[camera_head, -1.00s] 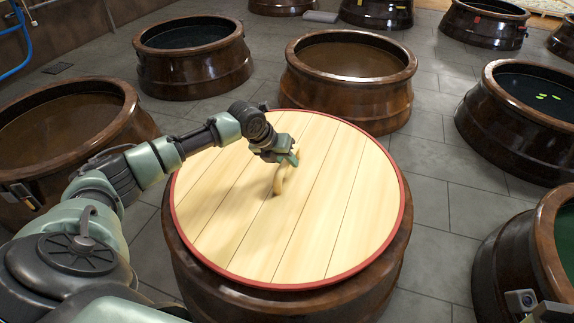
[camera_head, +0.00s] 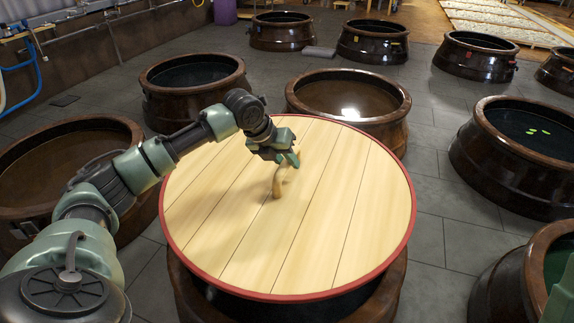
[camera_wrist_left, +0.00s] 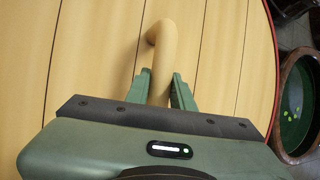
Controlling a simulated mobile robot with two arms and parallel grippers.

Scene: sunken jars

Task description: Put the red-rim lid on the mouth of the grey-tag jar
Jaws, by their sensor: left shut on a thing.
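The red-rim lid (camera_head: 335,215) is a large round disc of pale wooden planks with a red edge. It hangs level just above a brown jar (camera_head: 345,308), whose dark mouth shows under the lid's front edge. My left gripper (camera_head: 284,161) is shut on the lid's curved wooden handle (camera_head: 277,182). In the left wrist view, both fingers (camera_wrist_left: 162,90) sit on either side of the handle (camera_wrist_left: 162,55). A jar at the far left (camera_head: 100,125) has a greyish tag (camera_head: 24,229) low on its side, partly behind my arm.
Open brown jars stand close around: one behind the lid (camera_head: 398,100), one at back left (camera_head: 160,110), one at right with green bits inside (camera_head: 465,160), one at lower right (camera_head: 510,285). Grey tiled floor (camera_head: 435,235) is free between them.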

